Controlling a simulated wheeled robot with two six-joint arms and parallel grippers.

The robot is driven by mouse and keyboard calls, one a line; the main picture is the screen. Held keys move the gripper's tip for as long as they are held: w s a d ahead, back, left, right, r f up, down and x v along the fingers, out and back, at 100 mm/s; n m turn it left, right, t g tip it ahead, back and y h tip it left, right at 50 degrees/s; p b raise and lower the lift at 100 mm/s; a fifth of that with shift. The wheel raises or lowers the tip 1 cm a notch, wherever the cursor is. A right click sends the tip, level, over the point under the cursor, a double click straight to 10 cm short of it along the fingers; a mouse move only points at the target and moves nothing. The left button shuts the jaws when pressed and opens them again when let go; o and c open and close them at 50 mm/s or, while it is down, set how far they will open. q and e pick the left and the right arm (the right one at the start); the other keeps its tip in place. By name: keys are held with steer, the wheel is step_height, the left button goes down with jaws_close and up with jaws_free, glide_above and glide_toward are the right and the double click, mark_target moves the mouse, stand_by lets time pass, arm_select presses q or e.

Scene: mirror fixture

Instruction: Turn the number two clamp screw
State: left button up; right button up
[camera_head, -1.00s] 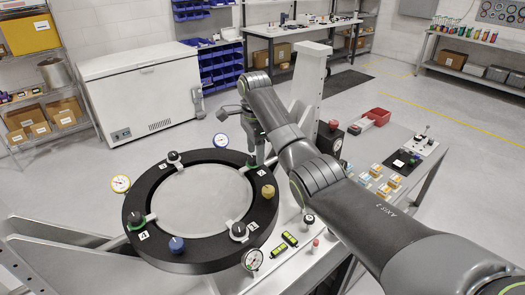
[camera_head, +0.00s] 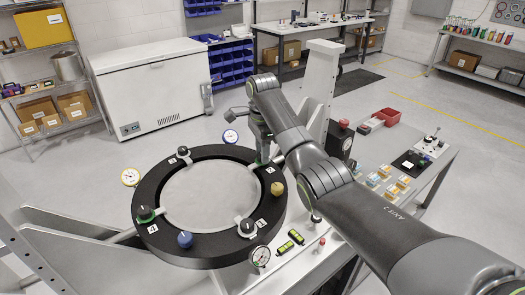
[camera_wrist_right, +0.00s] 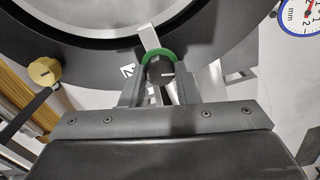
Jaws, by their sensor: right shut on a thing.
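The black ring fixture (camera_head: 155,200) holds a round mirror (camera_head: 208,200) under several clamps. My right gripper (camera_head: 261,158) reaches down onto the clamp screw at the ring's upper right. In the right wrist view, the gripper (camera_wrist_right: 160,82) is shut on this screw's dark knob (camera_wrist_right: 160,73), a finger on each side. The knob has a white line and sits in a green collar (camera_wrist_right: 158,55) beside a metal clamp arm (camera_wrist_right: 148,37). A white label (camera_wrist_right: 127,70) beside it is partly visible and seems to read 2. My left gripper is not in view.
A yellow knob (camera_head: 277,188) and a blue knob (camera_head: 185,239) stand on the ring. Dial gauges (camera_head: 230,136) surround it, one blue-rimmed. A tall grey post (camera_head: 321,75) stands behind my right arm.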

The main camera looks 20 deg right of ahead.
steer(key=shift+n, duration=0.3)
steer(key=n, duration=0.6)
steer(key=shift+n, duration=0.3)
steer(key=n, duration=0.3)
steer(key=shift+n, duration=0.3)
steer(key=n, duration=0.3)
steer(key=shift+n, duration=0.3)
steer(key=n, duration=1)
steer(key=shift+n, duration=2.3)
